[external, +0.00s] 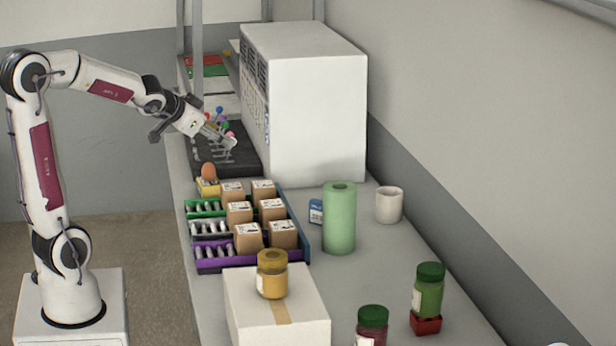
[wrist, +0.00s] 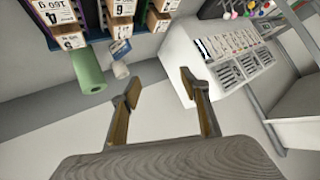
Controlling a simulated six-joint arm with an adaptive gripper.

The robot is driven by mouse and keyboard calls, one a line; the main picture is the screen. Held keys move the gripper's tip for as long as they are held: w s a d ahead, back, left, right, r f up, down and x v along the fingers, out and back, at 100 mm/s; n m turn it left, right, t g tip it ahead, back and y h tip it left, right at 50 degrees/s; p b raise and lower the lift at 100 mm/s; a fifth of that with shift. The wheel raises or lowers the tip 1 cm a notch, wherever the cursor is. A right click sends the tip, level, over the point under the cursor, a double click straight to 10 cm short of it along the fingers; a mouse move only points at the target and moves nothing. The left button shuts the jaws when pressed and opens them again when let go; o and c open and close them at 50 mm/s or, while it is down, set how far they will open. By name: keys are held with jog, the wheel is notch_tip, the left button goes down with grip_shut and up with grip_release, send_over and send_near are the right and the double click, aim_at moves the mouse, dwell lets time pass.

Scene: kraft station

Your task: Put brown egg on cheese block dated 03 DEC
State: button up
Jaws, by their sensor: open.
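A brown egg (external: 208,170) rests on top of a yellow block (external: 208,187), which looks like cheese, at the far left end of the box racks in the external view. Any date on the block is too small to read. My gripper (external: 229,144) is in the air above the dark tray, up and to the right of the egg and apart from it. In the wrist view, its two fingers (wrist: 163,90) are spread with nothing between them. I cannot make out the egg or the yellow block in the wrist view.
Brown boxes (external: 248,236) stand on coloured roller racks. A large white machine (external: 315,110) stands right of my gripper. A dark tray (external: 215,160) holds small coloured balls. A green roll (external: 339,218), a white mug (external: 389,204) and jars stand farther right and nearer.

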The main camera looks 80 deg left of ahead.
jog(key=s+d+f+m+g+h, duration=0.1)
jog(key=s+d+f+h, duration=0.1)
jog(key=s+d, duration=0.3)
jog(key=s+d+f+m+g+h, duration=0.1)
jog(key=s+d, duration=0.5)
jog(key=d, duration=0.8)
jog(key=s+d+f+m+h, duration=0.2)
jog(key=s+d, duration=0.4)
jog(key=d, duration=0.4)
jog(key=shift+s+d+f+g+h, duration=0.15)
jog(key=shift+d+f+g+h, duration=0.2)
jog(key=shift+f+h, duration=0.55)
jog(key=shift+a+r, duration=0.15)
